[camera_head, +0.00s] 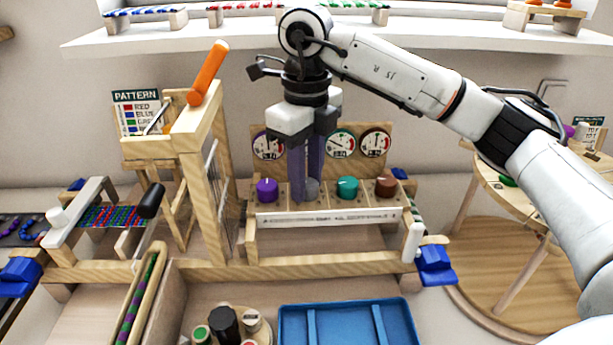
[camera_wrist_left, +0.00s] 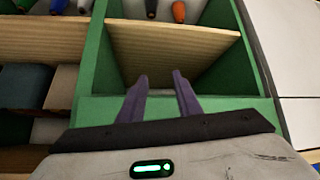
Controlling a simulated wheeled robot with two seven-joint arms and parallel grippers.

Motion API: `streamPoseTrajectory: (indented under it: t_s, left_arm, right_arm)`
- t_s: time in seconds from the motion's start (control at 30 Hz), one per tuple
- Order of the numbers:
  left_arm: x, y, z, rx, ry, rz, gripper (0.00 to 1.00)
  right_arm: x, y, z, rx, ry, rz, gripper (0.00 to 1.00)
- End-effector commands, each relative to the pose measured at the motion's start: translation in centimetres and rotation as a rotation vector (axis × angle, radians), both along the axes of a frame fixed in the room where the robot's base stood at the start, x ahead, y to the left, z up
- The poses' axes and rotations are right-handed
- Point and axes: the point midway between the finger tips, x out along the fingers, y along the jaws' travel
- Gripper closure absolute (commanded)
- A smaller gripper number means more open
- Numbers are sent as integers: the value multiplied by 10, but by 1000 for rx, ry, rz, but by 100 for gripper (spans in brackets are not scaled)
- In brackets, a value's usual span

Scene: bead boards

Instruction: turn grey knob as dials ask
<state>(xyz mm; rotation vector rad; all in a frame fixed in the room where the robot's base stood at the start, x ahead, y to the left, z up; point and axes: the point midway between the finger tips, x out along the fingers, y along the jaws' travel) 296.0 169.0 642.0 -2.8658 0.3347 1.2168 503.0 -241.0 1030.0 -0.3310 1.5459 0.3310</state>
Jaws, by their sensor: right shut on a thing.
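The grey knob (camera_head: 312,190) sits on the wooden knob panel in the head view, between a purple knob (camera_head: 266,190) and a teal knob (camera_head: 347,188). My right gripper (camera_head: 306,193) points down from above and is shut on the grey knob, its purple fingers partly covering it. White round dials stand on a board behind the knobs: one at the left (camera_head: 268,145), one behind the teal knob (camera_head: 340,144) and one at the right (camera_head: 375,143). My right gripper hides the board behind the grey knob. My left gripper (camera_wrist_left: 160,80) is open and empty, over a green-edged wooden compartment.
A brown knob (camera_head: 386,187) is at the panel's right end. A wooden frame with an orange handle (camera_head: 208,72) and a pattern card (camera_head: 137,111) stands left. A blue tray (camera_head: 347,325) lies in front. A round wooden stand (camera_head: 520,260) is at right.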

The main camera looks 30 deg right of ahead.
Motion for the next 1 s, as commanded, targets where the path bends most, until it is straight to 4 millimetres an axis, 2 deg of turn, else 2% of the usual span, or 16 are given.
streamPoseTrajectory:
  t_s: [0.07, 0.1, 0.17, 0.2, 0.47, 0.57, 0.67, 0.9, 1.0]
  left_arm:
    - [0, 0, 0, 0, 0, 0, 69]
    - [0, 0, 0, 0, 0, 0, 69]
    - [0, 0, 0, 0, -1, 0, 69]
    - [0, 0, 0, 0, -1, 0, 69]
    - [0, 0, 0, 0, 0, 0, 69]
    - [0, 0, 0, 0, 0, 0, 69]
    - [0, 0, -1, 0, 0, 0, 69]
    - [0, 0, 5, 0, 0, 0, 69]
    - [0, 0, 8, 0, 0, 0, 69]
  right_arm:
    - [0, -1, 1, -1, -3, -1, 94]
    - [0, -1, 1, 0, -2, -1, 65]
    - [0, -1, 1, 0, -2, 0, 55]
    - [0, -1, 1, -1, -1, 0, 52]
    - [0, 0, 1, 0, -1, 0, 52]
    - [1, 0, 7, 0, -3, 1, 52]
    - [1, 0, 21, 1, -4, 1, 52]
    - [1, 0, 72, -1, -6, 0, 52]
    - [1, 0, 88, -1, -5, -1, 52]
